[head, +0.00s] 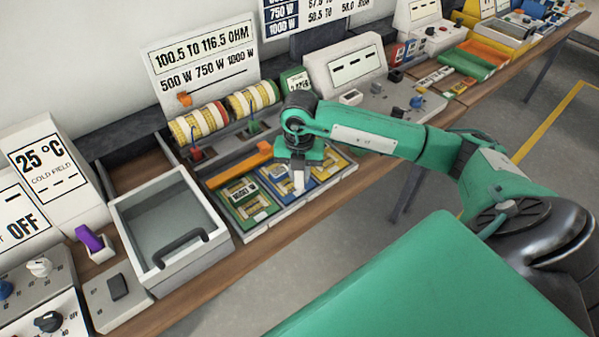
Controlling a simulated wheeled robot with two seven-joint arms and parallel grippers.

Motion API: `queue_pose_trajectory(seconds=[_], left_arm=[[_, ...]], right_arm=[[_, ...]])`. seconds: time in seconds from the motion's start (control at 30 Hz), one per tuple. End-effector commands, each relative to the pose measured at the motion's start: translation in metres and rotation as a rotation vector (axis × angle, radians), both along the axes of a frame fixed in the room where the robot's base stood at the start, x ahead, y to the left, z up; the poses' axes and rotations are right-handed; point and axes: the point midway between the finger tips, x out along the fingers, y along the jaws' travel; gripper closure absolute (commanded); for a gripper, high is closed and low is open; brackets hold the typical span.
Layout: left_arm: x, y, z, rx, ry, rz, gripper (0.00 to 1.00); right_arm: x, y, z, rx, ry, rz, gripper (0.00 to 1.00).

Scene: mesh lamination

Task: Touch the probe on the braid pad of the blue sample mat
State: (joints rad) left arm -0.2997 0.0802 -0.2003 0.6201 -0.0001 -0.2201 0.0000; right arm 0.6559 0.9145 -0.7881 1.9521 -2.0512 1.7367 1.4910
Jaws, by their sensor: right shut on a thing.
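The blue sample mat (279,196) lies in the middle of a row of three mats, between a green mat (240,213) and a yellow-brown mat (335,161). Part of it is hidden under my right arm, and its braid pad is too small and covered to make out surely. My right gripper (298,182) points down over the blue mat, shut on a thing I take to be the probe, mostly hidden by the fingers. I cannot tell whether its tip touches the mat. My left gripper is not in view.
An orange bar (238,165) lies behind the mats, left of my right gripper. An open grey box (205,232) with a dark handle stands left of the mats. Striped coils (200,122) and a sign (203,62) stand behind. A purple item (90,238) sits far left.

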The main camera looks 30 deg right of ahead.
Motion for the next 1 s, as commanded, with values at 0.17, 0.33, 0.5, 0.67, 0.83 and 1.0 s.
queue_pose_trajectory(seconds=[0.17,0.33,0.5,0.67,0.83,1.0], left_arm=[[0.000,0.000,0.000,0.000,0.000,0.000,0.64],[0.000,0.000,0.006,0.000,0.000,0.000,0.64],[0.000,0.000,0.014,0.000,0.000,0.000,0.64],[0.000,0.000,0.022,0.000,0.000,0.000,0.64],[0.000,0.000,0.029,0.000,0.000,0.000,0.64],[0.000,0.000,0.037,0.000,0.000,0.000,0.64]], right_arm=[[-0.001,0.000,-0.001,0.000,0.004,0.001,0.95],[-0.001,0.000,0.007,0.000,0.003,0.001,0.95],[0.000,0.000,0.022,0.001,0.001,0.001,0.95],[0.000,0.000,0.035,0.001,0.001,0.001,0.95],[0.000,0.000,0.048,0.000,0.001,0.001,0.95],[0.000,0.000,0.062,0.000,0.000,0.000,0.95]])
